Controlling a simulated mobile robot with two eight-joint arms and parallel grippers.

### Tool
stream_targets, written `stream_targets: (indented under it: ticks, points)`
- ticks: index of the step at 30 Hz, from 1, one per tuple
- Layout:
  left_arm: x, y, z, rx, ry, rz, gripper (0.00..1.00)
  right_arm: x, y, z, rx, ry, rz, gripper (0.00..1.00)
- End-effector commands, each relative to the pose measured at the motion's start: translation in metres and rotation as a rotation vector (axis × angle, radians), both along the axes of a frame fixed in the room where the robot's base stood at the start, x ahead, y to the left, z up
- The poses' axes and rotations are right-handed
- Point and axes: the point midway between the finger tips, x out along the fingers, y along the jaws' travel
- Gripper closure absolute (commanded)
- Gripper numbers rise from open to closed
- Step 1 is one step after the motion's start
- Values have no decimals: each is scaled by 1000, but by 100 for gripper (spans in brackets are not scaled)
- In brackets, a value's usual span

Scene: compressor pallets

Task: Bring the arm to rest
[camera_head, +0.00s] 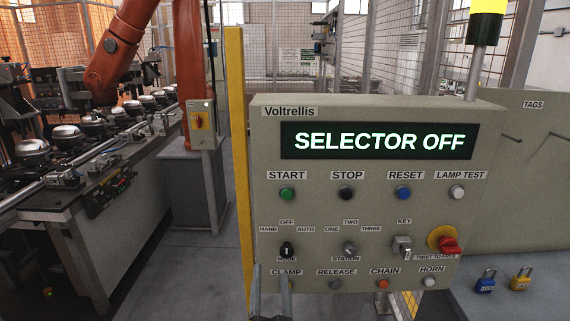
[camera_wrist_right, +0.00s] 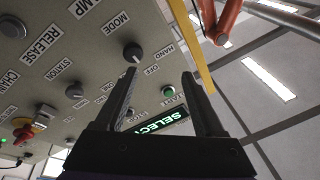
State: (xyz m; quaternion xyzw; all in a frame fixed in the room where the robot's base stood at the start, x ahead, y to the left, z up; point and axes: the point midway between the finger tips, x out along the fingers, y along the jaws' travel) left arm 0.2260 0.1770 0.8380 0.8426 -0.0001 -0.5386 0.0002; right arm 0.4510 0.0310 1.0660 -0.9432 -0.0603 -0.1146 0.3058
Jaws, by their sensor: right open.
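My right gripper (camera_head: 271,271) is at the lower left of the grey Voltrellis control panel (camera_head: 380,178), in front of its CLAMP label. Its two fingers are apart with nothing between them, as the right wrist view also shows (camera_wrist_right: 159,74). The black MODE knob (camera_head: 286,249) is just above the fingertips and points up towards OFF; in the wrist view the knob (camera_wrist_right: 133,53) is close to one fingertip. I cannot tell whether they touch. The display (camera_head: 378,141) reads SELECTOR OFF. My left gripper is not in view.
A yellow post (camera_head: 238,160) stands along the panel's left edge. A red emergency stop (camera_head: 448,244) is at the panel's right. Blue (camera_head: 486,284) and yellow (camera_head: 521,282) padlocks are at the lower right. An orange robot arm (camera_head: 115,50) stands over a line of compressors at the left.

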Motion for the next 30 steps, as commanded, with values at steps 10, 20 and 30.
stream_targets:
  ticks: [10, 20, 30]
  points:
    - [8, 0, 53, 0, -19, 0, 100, -57, -72, -50, -457, 523, 310, 29]
    - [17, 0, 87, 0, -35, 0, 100, -182, -189, -129, -632, 1181, 260, 29]
    - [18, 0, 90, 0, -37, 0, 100, -206, -207, -137, -639, 1290, 235, 29]
